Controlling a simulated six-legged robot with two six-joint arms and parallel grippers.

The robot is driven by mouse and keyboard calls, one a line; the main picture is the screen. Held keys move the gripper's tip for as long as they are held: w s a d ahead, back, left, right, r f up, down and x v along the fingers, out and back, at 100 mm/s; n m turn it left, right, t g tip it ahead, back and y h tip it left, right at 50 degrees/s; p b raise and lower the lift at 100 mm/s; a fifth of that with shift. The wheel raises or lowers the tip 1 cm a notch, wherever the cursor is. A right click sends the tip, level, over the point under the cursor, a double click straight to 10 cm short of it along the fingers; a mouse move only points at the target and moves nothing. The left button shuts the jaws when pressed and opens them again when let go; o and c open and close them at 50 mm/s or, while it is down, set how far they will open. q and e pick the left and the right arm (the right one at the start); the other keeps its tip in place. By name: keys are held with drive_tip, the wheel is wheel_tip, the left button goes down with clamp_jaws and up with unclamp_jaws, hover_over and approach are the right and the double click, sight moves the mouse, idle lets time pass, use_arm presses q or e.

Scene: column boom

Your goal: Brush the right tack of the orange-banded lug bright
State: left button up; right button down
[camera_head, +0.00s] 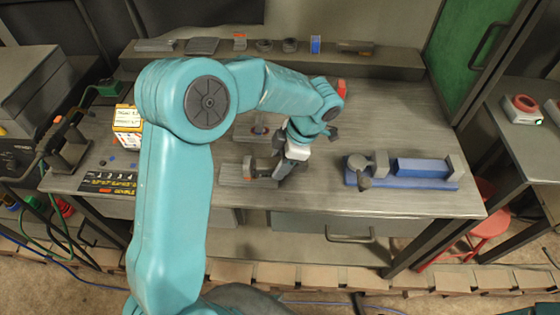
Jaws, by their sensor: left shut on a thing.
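My left arm, teal, comes in from the lower left and arches over the workbench. My left gripper (278,172) points down and left at the front middle of the bench. It is shut on a small dark tool, mostly hidden by the fingers, so I cannot tell its shape. Beside its tip a grey upright lug (249,167) stands on a flat metal plate (232,182), with a hint of orange low on it. I cannot tell whether the tool touches it. The tacks are too small to make out. My right gripper is not in view.
Behind is another plate (243,133) with a purple-blue spot, partly behind my arm. A blue vise (420,170) stands at the right. A yellow-and-white box (127,118) and a dark label strip (108,182) are at the left. A back shelf (390,62) holds small parts.

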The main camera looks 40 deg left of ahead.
use_arm(q)
drive_tip(key=shift+s, duration=0.1)
drive_tip(key=shift+f, duration=0.2)
drive_tip(key=shift+b, duration=0.35)
